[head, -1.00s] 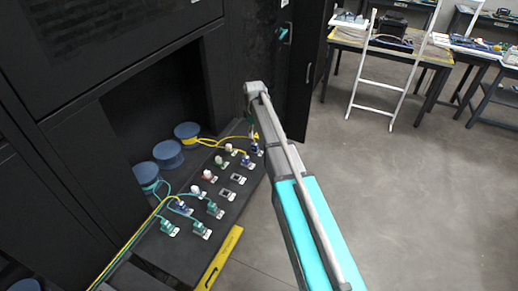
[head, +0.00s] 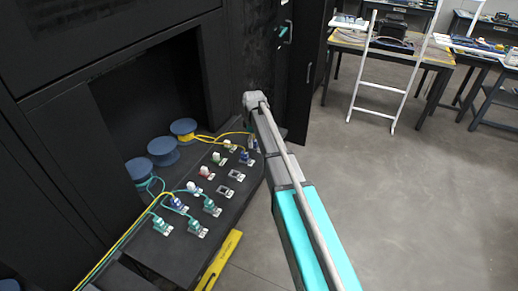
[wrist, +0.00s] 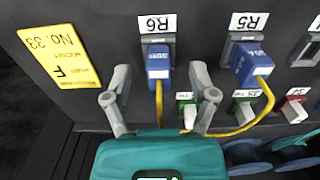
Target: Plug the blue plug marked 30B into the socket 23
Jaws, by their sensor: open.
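In the wrist view, the picture is upside down to the labels. A blue plug (wrist: 158,66) with a yellow cable sits at the socket labelled R6, between the two open fingers of my gripper (wrist: 160,75), with gaps on both sides. A second blue plug (wrist: 252,65) with a yellow cable sits at R5. The marks on both plugs are too small to read surely. In the head view, blue plugs (head: 245,158) show near the far end of the black board; my arm largely hides the gripper there. I cannot make out which socket is 23.
The black board (head: 215,240) carries several green, red and white connectors, a blue plug (head: 179,204) and empty sockets (head: 222,191). Blue spools (head: 163,152) stand behind it. A yellow label plate (wrist: 62,58) reads No. 33. A yellow bar (head: 218,262) lies along the front edge.

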